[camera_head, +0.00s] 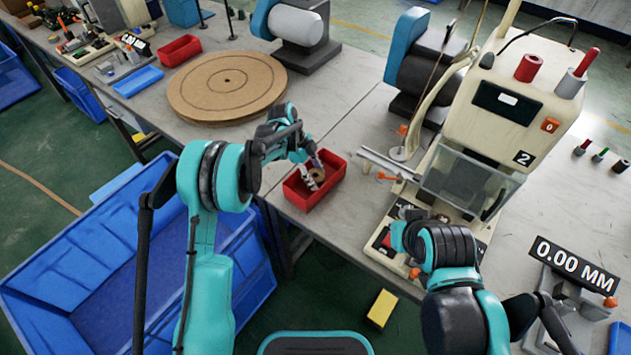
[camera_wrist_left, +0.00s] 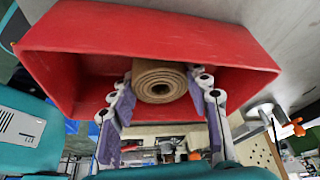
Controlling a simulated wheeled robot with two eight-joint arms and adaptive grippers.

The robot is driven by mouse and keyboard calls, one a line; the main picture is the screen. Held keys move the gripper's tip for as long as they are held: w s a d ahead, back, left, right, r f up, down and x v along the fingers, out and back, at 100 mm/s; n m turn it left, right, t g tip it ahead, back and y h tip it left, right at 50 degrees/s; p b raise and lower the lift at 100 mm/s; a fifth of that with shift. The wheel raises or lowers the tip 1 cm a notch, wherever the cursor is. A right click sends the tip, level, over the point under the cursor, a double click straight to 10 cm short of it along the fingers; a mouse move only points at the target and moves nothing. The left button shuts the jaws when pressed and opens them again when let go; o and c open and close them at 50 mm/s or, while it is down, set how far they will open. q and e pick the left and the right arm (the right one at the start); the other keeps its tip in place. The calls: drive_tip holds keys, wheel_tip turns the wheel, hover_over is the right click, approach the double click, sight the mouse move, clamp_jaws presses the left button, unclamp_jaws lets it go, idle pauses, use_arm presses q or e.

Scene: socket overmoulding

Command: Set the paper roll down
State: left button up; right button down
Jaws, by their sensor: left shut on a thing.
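The brown paper roll (camera_wrist_left: 160,82) shows end-on in the left wrist view, inside the red bin (camera_wrist_left: 90,28). My left gripper (camera_wrist_left: 166,98) has one finger on each side of the roll and is shut on it. In the head view the red bin (camera_head: 317,200) stands on the table's front part, and my left gripper (camera_head: 312,166) reaches down into it around the roll (camera_head: 318,175). I cannot tell whether the roll touches the bin floor. My right arm is at the front of the press; its fingers are largely hidden by the wrist.
A cream press (camera_head: 520,110) marked 2 stands right of the bin. A round brown board (camera_head: 228,85) lies behind the bin to the left. A large blue crate (camera_head: 60,250) stands at the left below the table. A 0.00 MM display (camera_head: 575,265) is at the right.

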use_arm(q)
drive_tip(key=shift+f, duration=0.75)
drive_tip(key=shift+f, duration=0.1)
drive_tip(key=o, duration=1.2)
drive_tip(key=shift+f, duration=0.1)
drive_tip(key=shift+c, duration=0.2)
